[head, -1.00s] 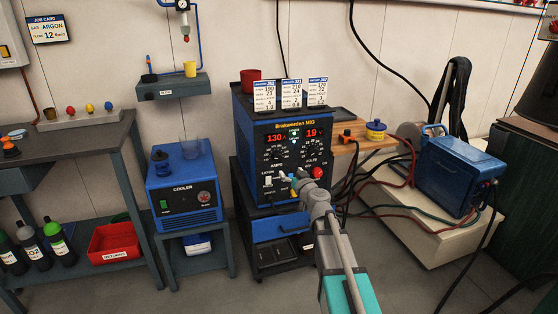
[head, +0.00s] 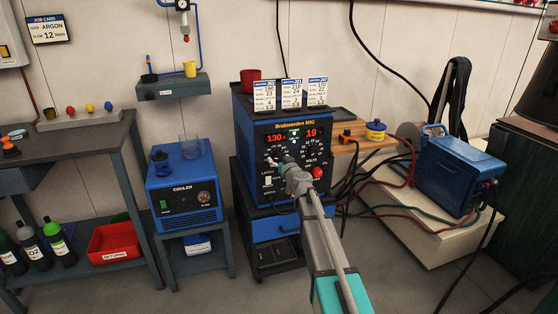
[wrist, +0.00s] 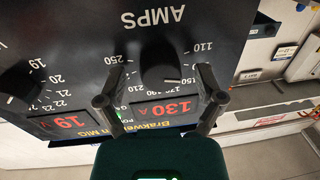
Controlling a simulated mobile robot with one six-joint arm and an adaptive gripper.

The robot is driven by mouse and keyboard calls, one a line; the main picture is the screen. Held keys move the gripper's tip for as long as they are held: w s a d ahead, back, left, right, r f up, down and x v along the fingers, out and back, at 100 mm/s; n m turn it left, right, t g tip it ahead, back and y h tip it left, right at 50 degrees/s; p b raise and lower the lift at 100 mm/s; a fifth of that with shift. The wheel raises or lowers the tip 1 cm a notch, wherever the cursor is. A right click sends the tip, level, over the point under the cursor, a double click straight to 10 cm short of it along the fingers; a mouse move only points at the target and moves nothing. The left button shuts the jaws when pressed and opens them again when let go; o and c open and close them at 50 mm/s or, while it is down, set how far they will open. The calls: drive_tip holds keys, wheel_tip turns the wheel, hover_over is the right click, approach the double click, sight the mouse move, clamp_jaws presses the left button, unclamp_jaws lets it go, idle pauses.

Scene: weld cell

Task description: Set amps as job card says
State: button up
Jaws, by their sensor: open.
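The blue welder (head: 243,135) stands on a cart, its red displays reading 130 A and 19 volts. The amps knob (wrist: 165,68) is dark and round on the black front panel, with the AMPS label and scale around it; the wrist view shows the panel upside down. My gripper (head: 275,163) is at the panel's left side. In the wrist view my open gripper (wrist: 160,80) has one finger on each side of the amps knob; I cannot tell whether they touch it.
A wall job card (head: 49,29) reads argon, flow 12. The volts knob (wrist: 20,85) is beside the amps knob. A red button (head: 317,172) and a latch switch (head: 268,181) are lower on the panel. The blue cooler (head: 183,185) stands to the left.

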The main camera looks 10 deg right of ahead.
drive_tip(key=c, duration=1.2)
drive_tip(key=shift+o, duration=0.2)
drive_tip(key=shift+m, duration=0.4)
drive_tip(key=m+b, duration=0.1)
drive_tip(key=m, duration=0.4)
drive_tip(key=shift+t, duration=0.3)
drive_tip(key=m, duration=0.6)
drive_tip(key=shift+f+t+h+b, duration=0.1)
drive_tip(key=shift+t+h+b, duration=0.2)
drive_tip(key=shift+h, duration=0.1)
drive_tip(key=m, duration=0.7)
drive_tip(key=shift+h, duration=0.3)
drive_tip(key=m+h, duration=0.1)
drive_tip(key=m, duration=0.5)
drive_tip(key=shift+a+m, duration=0.1)
drive_tip(key=shift+m, duration=0.2)
